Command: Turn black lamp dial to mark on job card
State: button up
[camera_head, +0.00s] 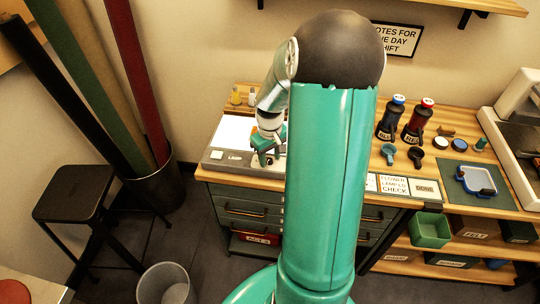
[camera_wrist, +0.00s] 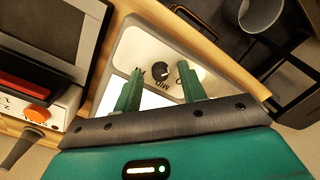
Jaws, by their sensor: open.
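The black lamp dial (camera_wrist: 160,71) shows in the wrist view on a pale panel (camera_wrist: 143,47). Upside-down lettering that looks like MID is beside it. A light line on the dial is too small to read surely. My gripper (camera_wrist: 160,76) is open, with one green finger on each side of the dial; I cannot tell whether they touch it.
A DONE card (camera_head: 424,188) stands right of the job card. Blue-capped (camera_head: 390,118) and red-capped (camera_head: 418,120) bottles stand behind. The wrist view also shows a device with an orange knob (camera_wrist: 37,114). A black stool (camera_head: 85,195) and grey bin (camera_head: 166,285) stand on the floor.

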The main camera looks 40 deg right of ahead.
jog(key=shift+c, duration=0.4)
grip_shut()
jog(key=shift+m, duration=0.3)
jog(key=m, duration=1.1)
jog(key=shift+m, duration=0.3)
jog(key=shift+o, duration=0.4)
grip_release()
